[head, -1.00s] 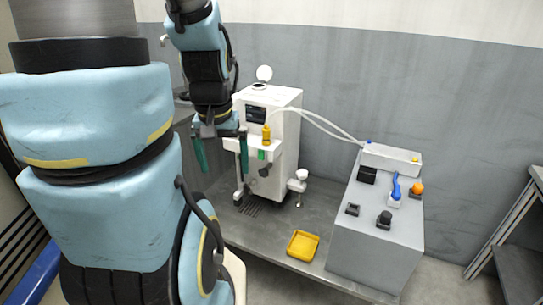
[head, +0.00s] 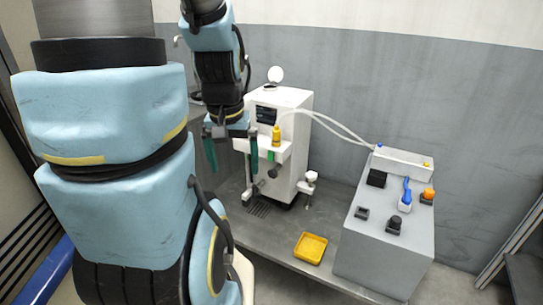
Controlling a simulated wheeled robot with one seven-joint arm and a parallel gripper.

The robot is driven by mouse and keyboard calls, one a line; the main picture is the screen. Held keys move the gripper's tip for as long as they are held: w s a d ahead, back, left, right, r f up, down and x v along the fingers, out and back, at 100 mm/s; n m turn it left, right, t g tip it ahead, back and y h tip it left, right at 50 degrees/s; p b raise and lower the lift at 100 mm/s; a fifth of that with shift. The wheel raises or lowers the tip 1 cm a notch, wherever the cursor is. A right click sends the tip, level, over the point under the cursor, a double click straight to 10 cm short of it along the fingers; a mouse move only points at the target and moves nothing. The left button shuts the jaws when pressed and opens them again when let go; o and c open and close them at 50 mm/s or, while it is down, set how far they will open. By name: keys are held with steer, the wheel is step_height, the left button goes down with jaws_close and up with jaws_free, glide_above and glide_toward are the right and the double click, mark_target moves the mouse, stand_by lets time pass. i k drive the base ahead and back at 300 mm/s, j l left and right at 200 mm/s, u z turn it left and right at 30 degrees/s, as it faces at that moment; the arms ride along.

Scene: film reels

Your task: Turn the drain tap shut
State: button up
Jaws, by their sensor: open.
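A blue lever (head: 407,190) on a small white body stands on top of the grey console at the right. It looks like a tap handle, but I cannot tell for sure that it is the drain tap. A white machine (head: 293,140) stands at the back centre, with a dark round knob (head: 273,171) low on its front and a white fitting (head: 311,178) at its right side. My gripper (head: 233,168) hangs pointing down in front of the machine's left part. Its two green fingers are apart with nothing between them. It is well left of the blue lever.
The grey console (head: 385,255) also carries black blocks, an orange knob (head: 428,194) and a white box (head: 403,163). White hoses run from there to the machine. A yellow tray (head: 310,248) lies on the low grey platform. A yellow bottle (head: 276,135) stands at the machine's front.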

mark_target(256, 190)
steer(key=i+u, duration=0.15)
steer(key=u, duration=0.2)
steer(key=i+l+u, duration=0.1)
steer(key=u, duration=0.25)
steer(key=i+l+u, duration=0.1)
steer(key=u, duration=0.25)
